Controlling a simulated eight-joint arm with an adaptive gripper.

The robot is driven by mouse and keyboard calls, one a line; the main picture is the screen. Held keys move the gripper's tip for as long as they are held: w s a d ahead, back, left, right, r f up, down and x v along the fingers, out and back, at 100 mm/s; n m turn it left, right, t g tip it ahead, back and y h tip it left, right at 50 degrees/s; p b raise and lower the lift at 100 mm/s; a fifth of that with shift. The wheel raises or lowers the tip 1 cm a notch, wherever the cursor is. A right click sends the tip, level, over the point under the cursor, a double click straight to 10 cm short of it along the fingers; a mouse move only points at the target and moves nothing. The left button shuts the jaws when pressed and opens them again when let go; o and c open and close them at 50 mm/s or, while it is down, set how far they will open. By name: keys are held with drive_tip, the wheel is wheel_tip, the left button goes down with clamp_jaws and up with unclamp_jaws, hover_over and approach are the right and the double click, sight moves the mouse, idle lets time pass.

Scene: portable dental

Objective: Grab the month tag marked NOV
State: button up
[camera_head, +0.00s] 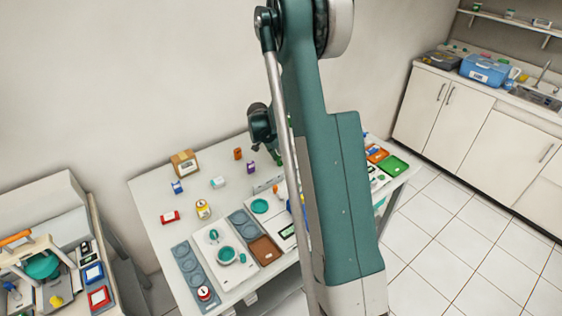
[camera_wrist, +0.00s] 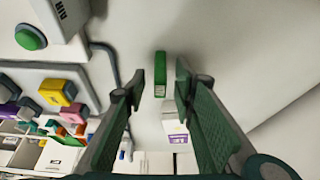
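No lettering that reads NOV can be made out in either view. In the wrist view a small green block (camera_wrist: 160,68) with a pale label at its lower end lies in line with the gap between my fingers. My gripper (camera_wrist: 160,88) is open, with a finger on each side of that gap and nothing clearly held. A white block with purple print (camera_wrist: 177,128) shows lower down between the fingers; its text is too small to read. In the head view my gripper is largely hidden by my arm.
The white table (camera_head: 148,195) bears small coloured blocks, including a purple one (camera_head: 251,168) and an orange one (camera_head: 238,154), plus a cardboard box (camera_head: 184,163) and a brown tray (camera_head: 265,250). In the wrist view a panel has a green button (camera_wrist: 31,37) and a yellow block (camera_wrist: 57,91).

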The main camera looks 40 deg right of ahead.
idle(0.3)
clamp_jaws()
drive_tip(key=shift+r, duration=0.1)
drive_tip(key=shift+r+p, duration=0.65)
drive_tip(key=shift+r, duration=4.3)
